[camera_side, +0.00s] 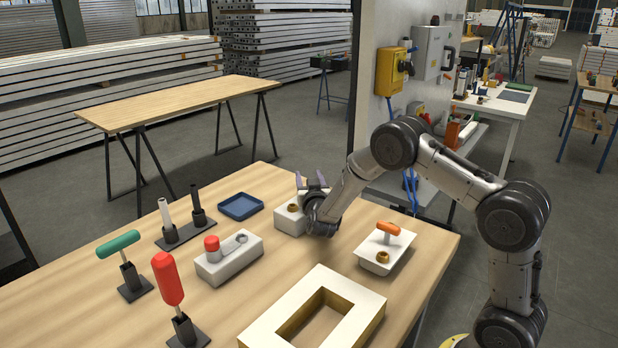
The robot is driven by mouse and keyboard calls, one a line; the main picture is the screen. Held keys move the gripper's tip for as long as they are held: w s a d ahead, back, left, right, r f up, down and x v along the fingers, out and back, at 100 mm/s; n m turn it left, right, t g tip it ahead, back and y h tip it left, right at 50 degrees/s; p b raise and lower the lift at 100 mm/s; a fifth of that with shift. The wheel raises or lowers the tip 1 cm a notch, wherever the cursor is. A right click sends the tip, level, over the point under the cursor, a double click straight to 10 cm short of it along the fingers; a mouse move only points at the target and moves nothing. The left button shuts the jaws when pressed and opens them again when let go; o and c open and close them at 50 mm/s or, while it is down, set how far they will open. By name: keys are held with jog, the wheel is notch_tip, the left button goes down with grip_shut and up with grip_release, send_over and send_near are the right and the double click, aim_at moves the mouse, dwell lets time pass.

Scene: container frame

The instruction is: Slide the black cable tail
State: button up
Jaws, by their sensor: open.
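A black upright rod (197,200), which may be the black cable tail, stands in a dark two-post holder (187,237) at the left of the table. A white rod (165,215) stands beside it in the same holder. My gripper (312,180) is open, its fingers pointing up and away from the camera, well to the right of the rods. It is apart from them. I cannot tell whether anything is between the fingers.
A blue tray (240,216) lies between the rods and my gripper. A grey block with a red knob (228,267), a white box with an orange handle (368,255), a cream frame (262,330), and green (118,243) and red (167,278) handled tools on stands share the wooden table.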

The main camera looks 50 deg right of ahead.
jog(key=v, duration=1.3)
jog(key=shift+s+a, duration=0.25)
jog(key=shift+s, duration=0.05)
